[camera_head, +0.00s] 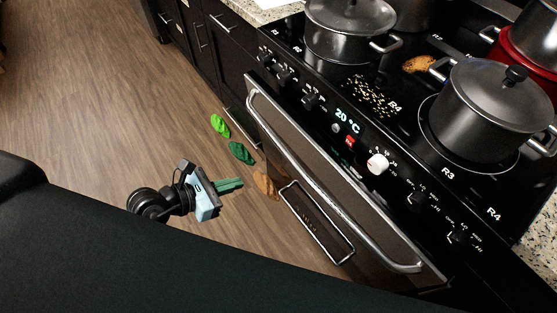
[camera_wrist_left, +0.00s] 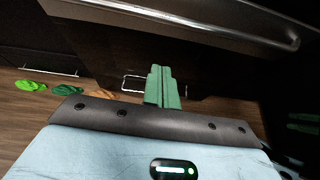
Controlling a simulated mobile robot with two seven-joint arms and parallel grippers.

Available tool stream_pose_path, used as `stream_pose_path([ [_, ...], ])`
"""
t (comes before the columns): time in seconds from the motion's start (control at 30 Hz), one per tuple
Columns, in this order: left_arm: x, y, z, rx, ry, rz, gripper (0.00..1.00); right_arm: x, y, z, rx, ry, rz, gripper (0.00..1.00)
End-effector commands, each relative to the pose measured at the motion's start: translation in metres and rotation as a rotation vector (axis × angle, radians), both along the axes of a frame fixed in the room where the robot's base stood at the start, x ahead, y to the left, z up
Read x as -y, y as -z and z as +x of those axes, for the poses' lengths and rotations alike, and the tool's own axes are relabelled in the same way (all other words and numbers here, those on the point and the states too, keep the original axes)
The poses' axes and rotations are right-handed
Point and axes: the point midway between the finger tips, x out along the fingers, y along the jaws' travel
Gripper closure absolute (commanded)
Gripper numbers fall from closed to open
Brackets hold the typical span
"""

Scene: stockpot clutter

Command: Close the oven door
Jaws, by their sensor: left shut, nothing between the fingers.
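The oven door (camera_head: 330,185) is below the stove's control panel, with a long silver handle (camera_head: 290,150) along its front. It looks shut or only slightly ajar; I cannot tell which. The handle also crosses the top of the left wrist view (camera_wrist_left: 215,22). My left gripper (camera_head: 238,184) is shut and empty, its green fingers together, to the left of the door in the head view and apart from it. In the left wrist view its fingers (camera_wrist_left: 163,88) point toward the oven front. Faint green strips at that view's right edge may be my right gripper's fingers.
A lower drawer handle (camera_head: 318,222) sticks out beneath the door. Two green pieces (camera_head: 220,125) (camera_head: 241,153) and a brown one (camera_head: 266,185) lie on the wooden floor. Pots (camera_head: 487,110) (camera_head: 345,35) stand on the stove. The floor at left is clear.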

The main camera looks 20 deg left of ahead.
Motion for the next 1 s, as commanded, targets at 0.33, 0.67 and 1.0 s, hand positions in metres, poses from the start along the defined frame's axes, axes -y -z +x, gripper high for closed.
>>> stream_pose_path([
  [0.33,0.007,0.005,0.009,0.001,-0.002,-0.002,1.00,0.000,0.001,-0.003,-0.005,0.000,0.001,0.64],
  [0.67,0.041,0.031,0.050,0.001,-0.002,-0.002,1.00,0.000,0.004,-0.005,-0.011,-0.001,-0.001,0.64],
  [1.0,0.074,0.032,0.088,0.004,0.000,-0.002,1.00,0.000,0.000,-0.001,-0.004,0.000,-0.001,0.64],
])
